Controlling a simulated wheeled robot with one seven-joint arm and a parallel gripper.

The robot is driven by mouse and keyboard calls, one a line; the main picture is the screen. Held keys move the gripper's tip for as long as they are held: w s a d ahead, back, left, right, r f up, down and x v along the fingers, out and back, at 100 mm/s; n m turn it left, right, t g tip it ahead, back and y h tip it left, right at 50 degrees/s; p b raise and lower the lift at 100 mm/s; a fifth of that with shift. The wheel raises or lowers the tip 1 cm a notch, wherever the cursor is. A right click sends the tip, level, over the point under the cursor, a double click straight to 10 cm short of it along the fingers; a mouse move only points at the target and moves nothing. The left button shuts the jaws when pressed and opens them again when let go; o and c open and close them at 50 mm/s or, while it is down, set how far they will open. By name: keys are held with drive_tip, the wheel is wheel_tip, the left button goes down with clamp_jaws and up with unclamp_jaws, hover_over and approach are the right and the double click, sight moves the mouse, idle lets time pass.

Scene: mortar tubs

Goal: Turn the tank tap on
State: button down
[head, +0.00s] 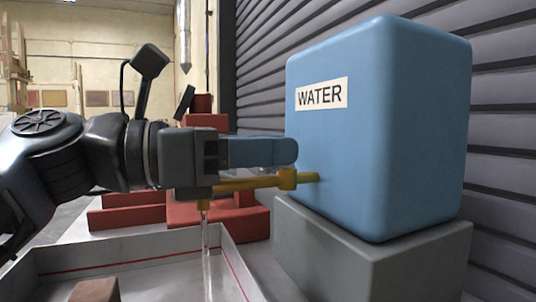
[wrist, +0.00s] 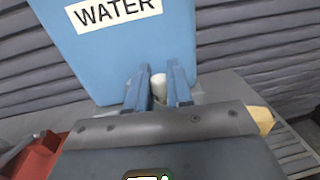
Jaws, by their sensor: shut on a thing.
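The blue water tank (head: 378,130), labelled WATER, stands at the right in the head view and fills the upper left of the wrist view (wrist: 110,60). A brass tap (head: 245,183) sticks out leftward from its lower side. A thin clear stream of water (head: 206,235) falls from its spout. My gripper (head: 285,152) lies level just above the tap, fingers toward the tank. In the wrist view my gripper (wrist: 158,70) is shut on a pale rounded piece, seemingly the tap handle (wrist: 158,86). The fingers hide most of it.
The tank rests on a grey block (head: 372,262). A pale tub (head: 120,258) with a red line inside lies under the spout, with a brown block (head: 95,291) in it. Red blocks (head: 135,215) stand behind. A grey slatted wall (head: 500,130) is close behind the tank.

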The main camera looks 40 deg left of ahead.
drive_tip(key=shift+r, duration=0.4)
drive_tip(key=c, duration=1.3)
unclamp_jaws()
drive_tip(key=shift+c, duration=0.2)
drive_tip(key=shift+o, duration=1.2)
drive_tip(key=shift+f, duration=0.2)
drive_tip(key=v, duration=0.7)
drive_tip(key=shift+s+a, duration=0.2)
drive_tip(key=shift+s, duration=0.15)
